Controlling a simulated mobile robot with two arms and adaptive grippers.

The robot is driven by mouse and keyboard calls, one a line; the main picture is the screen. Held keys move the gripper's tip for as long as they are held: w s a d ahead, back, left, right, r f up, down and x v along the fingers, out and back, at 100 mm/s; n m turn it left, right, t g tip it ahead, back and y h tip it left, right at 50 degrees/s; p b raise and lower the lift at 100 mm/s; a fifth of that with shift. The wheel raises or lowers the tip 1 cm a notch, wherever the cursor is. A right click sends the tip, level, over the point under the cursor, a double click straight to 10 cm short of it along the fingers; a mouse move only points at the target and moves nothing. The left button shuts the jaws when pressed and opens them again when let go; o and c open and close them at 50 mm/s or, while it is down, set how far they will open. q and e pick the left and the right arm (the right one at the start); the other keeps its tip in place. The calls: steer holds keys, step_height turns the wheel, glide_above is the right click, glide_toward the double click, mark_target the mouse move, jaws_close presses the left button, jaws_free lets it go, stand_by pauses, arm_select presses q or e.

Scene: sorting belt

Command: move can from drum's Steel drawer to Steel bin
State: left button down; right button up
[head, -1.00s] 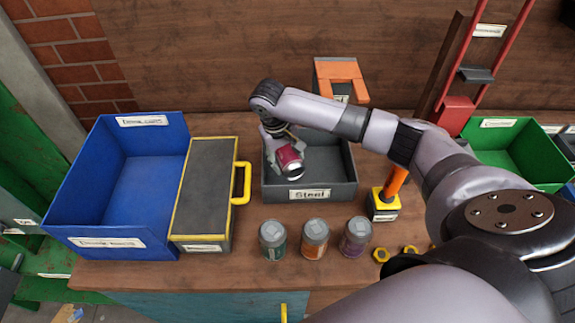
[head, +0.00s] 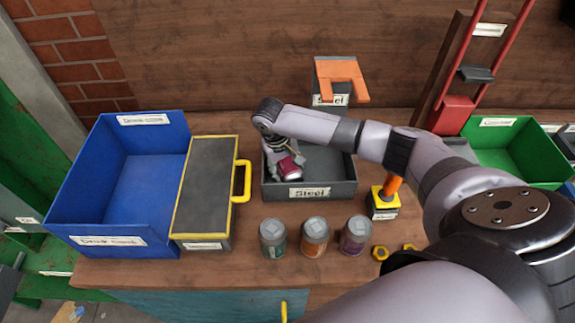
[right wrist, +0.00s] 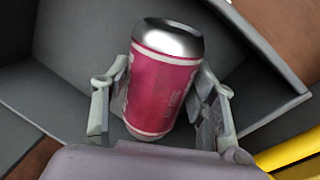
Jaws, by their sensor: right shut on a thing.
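A pink-red can (head: 290,168) with a silver end is inside the grey bin labelled Steel (head: 345,188), low and near its left wall. My right gripper (head: 279,162) reaches down into that bin and is shut on the can. In the right wrist view the can (right wrist: 165,85) sits tilted between the two fingers of the right gripper (right wrist: 160,110), with the bin's grey walls around it. I cannot tell whether the can touches the bin floor. My left gripper is out of view. No open drawer with cans shows clearly.
Left stand a blue bin (head: 68,205) and a dark box with a yellow handle (head: 242,182). In front are a green can (head: 273,240), an orange can (head: 315,238) and a purple can (head: 355,237). A green bin (head: 483,150) and an orange-topped block (head: 340,75) are behind.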

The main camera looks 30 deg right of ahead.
mark_target(280, 171)
steer(key=o, duration=0.6)
steer(key=shift+r, duration=0.1)
steer(key=shift+r, duration=0.25)
steer(key=b+v, duration=0.1)
steer(key=v, duration=1.1)
steer(key=shift+r, duration=0.35)
